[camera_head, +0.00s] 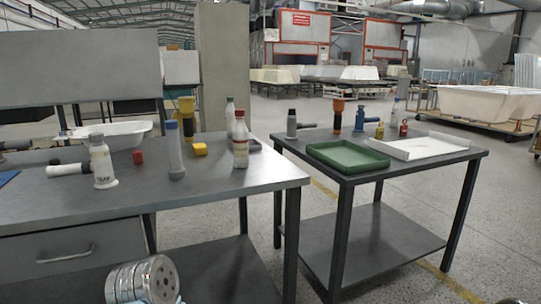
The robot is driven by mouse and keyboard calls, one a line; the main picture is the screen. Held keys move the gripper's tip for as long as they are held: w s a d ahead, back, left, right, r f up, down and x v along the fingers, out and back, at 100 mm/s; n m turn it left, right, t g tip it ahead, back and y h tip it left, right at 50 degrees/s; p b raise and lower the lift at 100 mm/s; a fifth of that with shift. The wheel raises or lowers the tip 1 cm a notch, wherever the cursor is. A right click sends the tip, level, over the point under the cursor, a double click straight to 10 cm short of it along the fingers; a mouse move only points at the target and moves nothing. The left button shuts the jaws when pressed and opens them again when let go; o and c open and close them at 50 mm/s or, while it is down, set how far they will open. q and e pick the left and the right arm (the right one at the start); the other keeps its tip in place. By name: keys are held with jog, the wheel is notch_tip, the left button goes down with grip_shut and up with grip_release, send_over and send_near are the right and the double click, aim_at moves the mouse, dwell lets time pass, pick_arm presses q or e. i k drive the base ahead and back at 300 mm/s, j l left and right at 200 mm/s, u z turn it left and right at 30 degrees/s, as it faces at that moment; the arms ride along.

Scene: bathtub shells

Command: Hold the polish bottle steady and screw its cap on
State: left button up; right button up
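Several bottles stand upright on the grey workbench (220,187); I cannot tell for sure which is the polish bottle. A white bottle with a grey top and dark lettering (102,164) stands at the left. A small red piece (138,157), perhaps a loose cap, sits just right of it.
A clear, blue-topped cylinder (174,150) and a yellow block (200,149) are on the bench. A white cylinder with a dark end (69,169) lies at left. The right table (380,170) holds a green tray (347,168) and white tray (448,140). The workbench's front is clear.

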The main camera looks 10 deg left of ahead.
aim_at(240, 131)
jog(key=i+l+u, duration=0.35)
jog(key=l, duration=0.3)
jog(key=i+l+u, duration=0.15)
jog(key=l, duration=0.2)
jog(key=i+l+u, duration=0.15)
jog(key=l, duration=0.25)
